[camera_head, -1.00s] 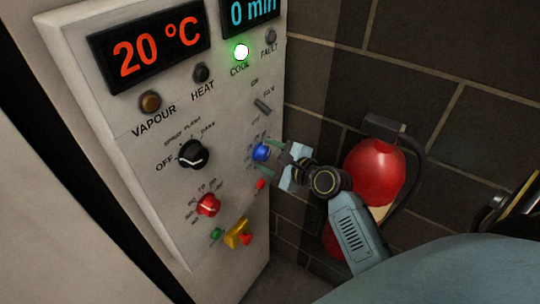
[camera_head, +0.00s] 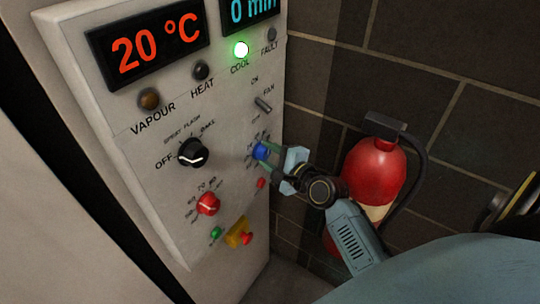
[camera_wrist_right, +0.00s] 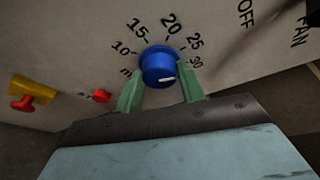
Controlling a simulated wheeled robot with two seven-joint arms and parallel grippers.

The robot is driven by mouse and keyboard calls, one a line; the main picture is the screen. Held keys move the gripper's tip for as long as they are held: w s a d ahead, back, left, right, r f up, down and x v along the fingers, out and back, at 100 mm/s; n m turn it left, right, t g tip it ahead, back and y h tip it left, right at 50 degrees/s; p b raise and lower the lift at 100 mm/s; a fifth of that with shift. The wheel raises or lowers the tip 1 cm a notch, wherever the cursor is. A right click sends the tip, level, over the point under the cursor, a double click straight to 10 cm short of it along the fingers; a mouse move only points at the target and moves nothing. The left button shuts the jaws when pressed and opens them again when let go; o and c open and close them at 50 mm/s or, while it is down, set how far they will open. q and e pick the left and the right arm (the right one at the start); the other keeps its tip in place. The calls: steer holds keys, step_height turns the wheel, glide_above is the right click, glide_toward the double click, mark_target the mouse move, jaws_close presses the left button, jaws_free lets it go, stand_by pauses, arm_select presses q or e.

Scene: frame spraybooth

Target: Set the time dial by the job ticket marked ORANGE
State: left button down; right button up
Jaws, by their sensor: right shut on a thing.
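The blue time dial (camera_head: 260,151) sits on the right part of the panel. It also shows in the right wrist view (camera_wrist_right: 158,68), with a white mark on its face and the numbers 10 to 30 printed in an arc around it. My right gripper (camera_head: 270,154) is shut on the dial, one green finger on each side of it. The blue display (camera_head: 252,10) reads 0 min. The ORANGE job ticket is not in view. My left gripper is not in view.
The panel has a black selector knob (camera_head: 193,153), a red knob (camera_head: 208,204), a fan switch (camera_head: 263,104) and a yellow and red stop control (camera_head: 238,234). The green COOL lamp (camera_head: 241,50) is lit. A red extinguisher (camera_head: 374,171) hangs on the brick wall, close to my right arm.

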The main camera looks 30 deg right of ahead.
steer(key=n, duration=0.1)
steer(key=n+t+b, duration=0.1)
steer(key=n, duration=0.1)
steer(key=n+b, duration=0.1)
steer(key=shift+a+f+n+t+h, duration=0.1)
steer(key=shift+f+n+t+h, duration=0.25)
steer(key=shift+n+t+h, duration=0.05)
steer(key=n+b, duration=0.1)
steer(key=n+t+b, duration=0.1)
steer(key=n, duration=0.1)
steer(key=n+b, duration=0.1)
steer(key=n, duration=0.1)
steer(key=shift+f+t, duration=0.25)
steer(key=shift+t, duration=0.15)
steer(key=n+b, duration=0.1)
steer(key=n, duration=0.1)
steer(key=n+t+y+b, duration=0.1)
steer(key=n, duration=0.2)
steer(key=shift+y, duration=0.3)
steer(key=n+y+b, duration=0.1)
steer(key=n, duration=0.1)
steer(key=n+y, duration=0.1)
steer(key=n, duration=0.2)
steer(key=shift+d+f+n+b, duration=0.1)
steer(key=shift+d+n+b, duration=0.1)
steer(key=shift+n+b, duration=0.15)
steer(key=shift+n+t, duration=0.25)
steer(key=shift+t, duration=0.05)
steer(key=o, duration=1)
